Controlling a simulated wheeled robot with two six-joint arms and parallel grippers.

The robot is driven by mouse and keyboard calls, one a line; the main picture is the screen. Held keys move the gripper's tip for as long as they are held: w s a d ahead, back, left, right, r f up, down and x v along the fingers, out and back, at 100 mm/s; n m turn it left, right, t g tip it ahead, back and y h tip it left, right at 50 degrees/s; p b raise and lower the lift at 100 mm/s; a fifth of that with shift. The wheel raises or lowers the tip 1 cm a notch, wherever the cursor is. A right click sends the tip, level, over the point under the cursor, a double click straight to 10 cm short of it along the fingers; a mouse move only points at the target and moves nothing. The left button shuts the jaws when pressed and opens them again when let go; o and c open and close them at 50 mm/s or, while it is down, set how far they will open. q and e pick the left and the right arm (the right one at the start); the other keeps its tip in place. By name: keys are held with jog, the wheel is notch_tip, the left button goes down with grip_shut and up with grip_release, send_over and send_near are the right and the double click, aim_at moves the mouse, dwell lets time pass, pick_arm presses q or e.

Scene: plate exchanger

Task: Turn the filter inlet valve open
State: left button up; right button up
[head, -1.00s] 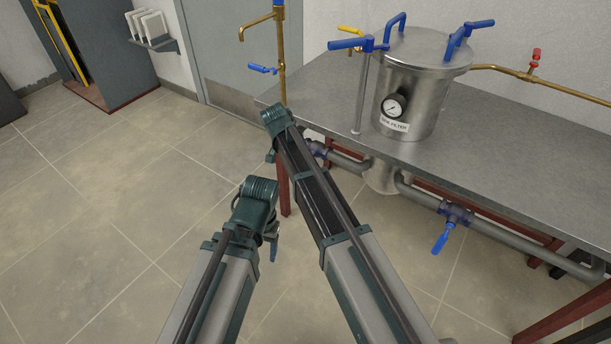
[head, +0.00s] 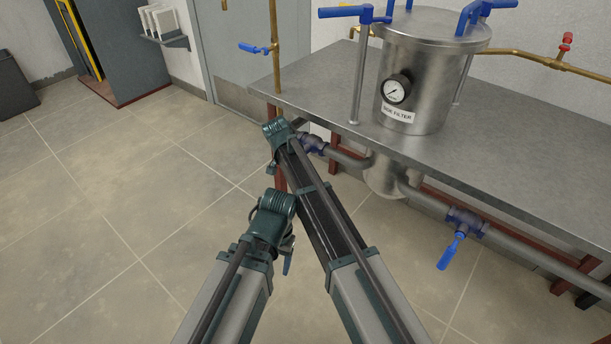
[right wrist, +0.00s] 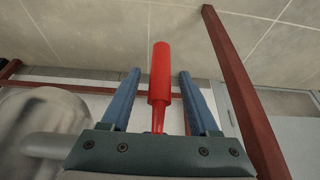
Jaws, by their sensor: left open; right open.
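The steel filter vessel (head: 430,75), with a gauge and label, stands through the table. Pipes with blue valve bodies run to it below, one on the left (head: 313,143) and one on the right (head: 465,222). The right valve's blue lever (head: 450,252) hangs down at a slant. The left valve's lever is hidden behind my right arm. In the right wrist view, a red handle (right wrist: 161,75) lies between the open blue fingers of my right gripper (right wrist: 159,88), apart from both. My right gripper is hidden in the head view. My left gripper (head: 288,262) is open, over the floor, away from the valves.
The steel table (head: 560,130) has dark red legs; one red leg (right wrist: 245,95) stands right of my right gripper. Floor at left is clear.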

grip_shut()
dwell(0.4)
dwell(1.1)
